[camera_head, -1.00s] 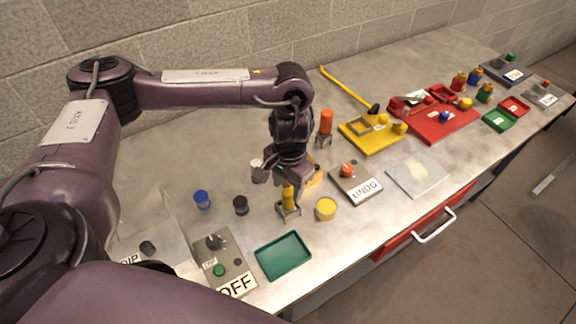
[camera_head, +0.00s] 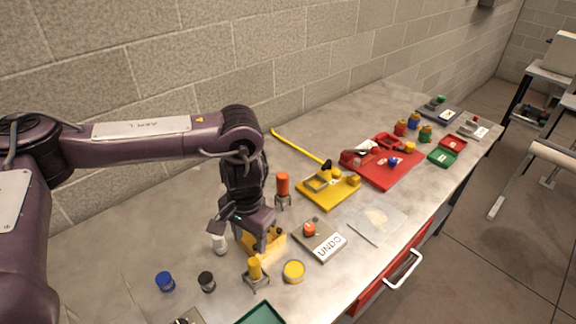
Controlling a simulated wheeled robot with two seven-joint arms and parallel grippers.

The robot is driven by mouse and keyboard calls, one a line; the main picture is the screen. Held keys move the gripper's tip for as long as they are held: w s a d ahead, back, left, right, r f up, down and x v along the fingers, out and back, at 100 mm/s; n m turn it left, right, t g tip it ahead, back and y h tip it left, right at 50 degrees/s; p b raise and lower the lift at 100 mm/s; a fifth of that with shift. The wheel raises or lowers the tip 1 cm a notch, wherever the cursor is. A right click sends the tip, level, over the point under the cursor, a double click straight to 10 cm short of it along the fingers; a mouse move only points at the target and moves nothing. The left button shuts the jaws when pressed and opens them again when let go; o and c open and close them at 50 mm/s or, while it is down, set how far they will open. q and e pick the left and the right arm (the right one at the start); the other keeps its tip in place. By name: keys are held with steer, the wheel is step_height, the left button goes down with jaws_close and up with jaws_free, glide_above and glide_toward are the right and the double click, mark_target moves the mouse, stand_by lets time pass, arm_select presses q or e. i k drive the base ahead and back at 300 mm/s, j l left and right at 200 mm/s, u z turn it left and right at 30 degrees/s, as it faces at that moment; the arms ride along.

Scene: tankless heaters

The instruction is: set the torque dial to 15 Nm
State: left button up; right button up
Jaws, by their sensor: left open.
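My left gripper (camera_head: 252,236) points down over a yellow-orange piece (camera_head: 272,243) on the bench. Its jaws are open, and the gripper hides part of that piece. I cannot tell whether they touch. No dial scale or 15 Nm mark is readable, so I cannot tell which item carries the torque dial. My right gripper is out of view.
An UNDO plate with a red button (camera_head: 310,229) lies to the right. An orange cylinder on a stand (camera_head: 283,186) is behind. Blue (camera_head: 165,282) and black (camera_head: 207,282) knobs and a yellow round piece (camera_head: 293,271) are nearby. A red drawer (camera_head: 391,271) is under the front edge.

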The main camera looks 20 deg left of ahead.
mark_target(308, 228)
steer(key=k+l, duration=0.65)
steer(key=k, duration=0.25)
